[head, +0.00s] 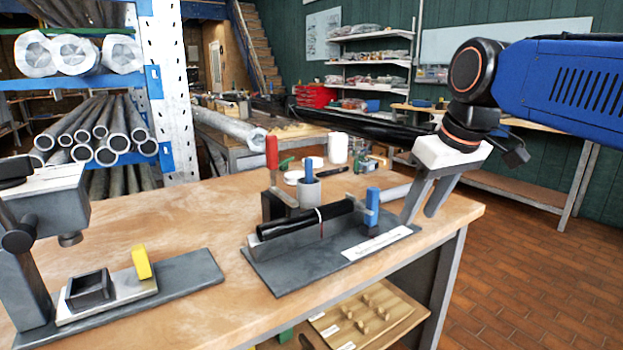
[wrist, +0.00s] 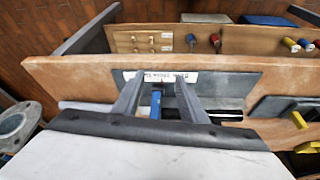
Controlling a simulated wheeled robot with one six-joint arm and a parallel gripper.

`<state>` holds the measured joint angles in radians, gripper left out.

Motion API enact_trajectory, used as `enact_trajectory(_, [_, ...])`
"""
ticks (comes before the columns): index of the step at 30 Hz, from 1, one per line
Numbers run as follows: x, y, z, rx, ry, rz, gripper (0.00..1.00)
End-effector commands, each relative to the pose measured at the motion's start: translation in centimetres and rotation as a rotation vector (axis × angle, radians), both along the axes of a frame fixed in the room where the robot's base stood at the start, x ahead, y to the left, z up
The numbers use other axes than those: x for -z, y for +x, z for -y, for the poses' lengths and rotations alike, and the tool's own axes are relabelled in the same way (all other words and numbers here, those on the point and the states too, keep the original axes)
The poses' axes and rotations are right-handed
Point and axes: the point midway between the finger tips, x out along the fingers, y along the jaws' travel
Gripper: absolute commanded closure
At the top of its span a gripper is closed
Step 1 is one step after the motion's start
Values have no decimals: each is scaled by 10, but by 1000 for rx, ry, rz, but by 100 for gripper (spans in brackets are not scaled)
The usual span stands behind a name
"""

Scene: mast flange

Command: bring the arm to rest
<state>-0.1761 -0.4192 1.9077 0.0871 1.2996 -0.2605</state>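My gripper (head: 420,212) is at the right end of the bench, past the end of the grey fixture plate (head: 290,277). Its two fingers point down and stand apart with nothing gripped; they also show in the wrist view (wrist: 157,84). A blue upright block (head: 372,206) stands at the tube's right end, to the left of my fingers. In the wrist view the blue block (wrist: 156,104) appears between the fingers, and the black tube (wrist: 231,116) runs to the right.
A red-handled tool (head: 271,153) and a grey cup with a blue top (head: 309,190) stand behind the tube. A press-like stand (head: 40,240) with a yellow piece (head: 141,262) is at the left. A pegged wooden board (head: 370,315) lies below the bench top. Bare wood lies between the fixtures.

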Motion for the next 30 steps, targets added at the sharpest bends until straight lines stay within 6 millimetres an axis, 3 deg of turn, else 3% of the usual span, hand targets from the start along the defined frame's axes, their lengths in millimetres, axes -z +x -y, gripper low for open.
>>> enact_trajectory(6, [83,-57,41,172,4,16,61])
enact_trajectory(15, [193,-127,78,367,12,40,61])
enact_trajectory(21, [227,-146,86,420,14,49,61])
enact_trajectory(30, [230,-148,87,425,14,49,61])
